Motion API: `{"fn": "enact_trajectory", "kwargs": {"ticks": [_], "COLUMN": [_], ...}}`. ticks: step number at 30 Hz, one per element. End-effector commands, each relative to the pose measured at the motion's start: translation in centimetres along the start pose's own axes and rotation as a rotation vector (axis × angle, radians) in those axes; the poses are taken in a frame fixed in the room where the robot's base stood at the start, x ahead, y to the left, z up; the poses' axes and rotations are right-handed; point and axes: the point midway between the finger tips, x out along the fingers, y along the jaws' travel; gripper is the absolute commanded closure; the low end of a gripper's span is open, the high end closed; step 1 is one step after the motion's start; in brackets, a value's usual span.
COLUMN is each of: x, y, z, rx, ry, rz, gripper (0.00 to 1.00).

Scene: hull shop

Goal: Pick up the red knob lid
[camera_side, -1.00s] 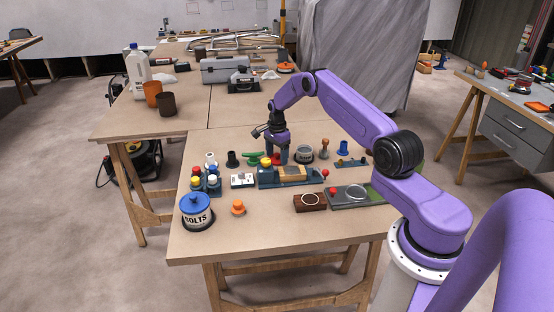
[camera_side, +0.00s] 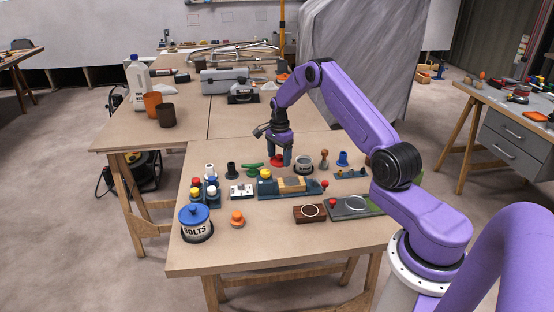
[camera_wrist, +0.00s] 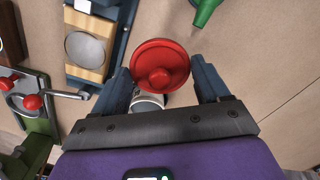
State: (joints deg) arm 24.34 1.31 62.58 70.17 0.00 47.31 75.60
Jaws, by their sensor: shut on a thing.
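The red knob lid (camera_side: 277,161) is a round red disc with a knob on top. It sits between the fingers of my gripper (camera_side: 280,158), which is shut on it. In the wrist view the lid (camera_wrist: 160,60) shows from above, with a finger on each side. An open tin (camera_side: 304,163) stands just right of the lid in the side view. In the wrist view part of the tin (camera_wrist: 148,104) shows beyond the lid's lower edge. I cannot tell whether the lid is clear of the table.
A latch-like fixture with a wooden block (camera_side: 290,185) stands in front of my gripper. A green object (camera_side: 252,168) lies to the left. A blue-lidded bolts tin (camera_side: 195,225) stands at the front left. Free table lies behind my gripper.

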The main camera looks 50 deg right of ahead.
Motion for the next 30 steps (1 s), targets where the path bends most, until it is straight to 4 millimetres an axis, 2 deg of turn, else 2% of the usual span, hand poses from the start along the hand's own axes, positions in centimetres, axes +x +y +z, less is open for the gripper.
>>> {"fn": "enact_trajectory", "kwargs": {"ticks": [7, 21, 27, 30], "x": [-3.9, -6.5, -7.2, -7.2], "y": [3.0, 9.6, 11.0, 11.0], "z": [0.8, 2.4, 2.7, 2.4], "rx": [0.000, 0.000, 0.001, 0.002], "ry": [0.001, 0.001, 0.000, 0.000], "rz": [-0.003, -0.002, -0.001, -0.001], "gripper": [0.54, 0.54, 0.54, 0.54]}}
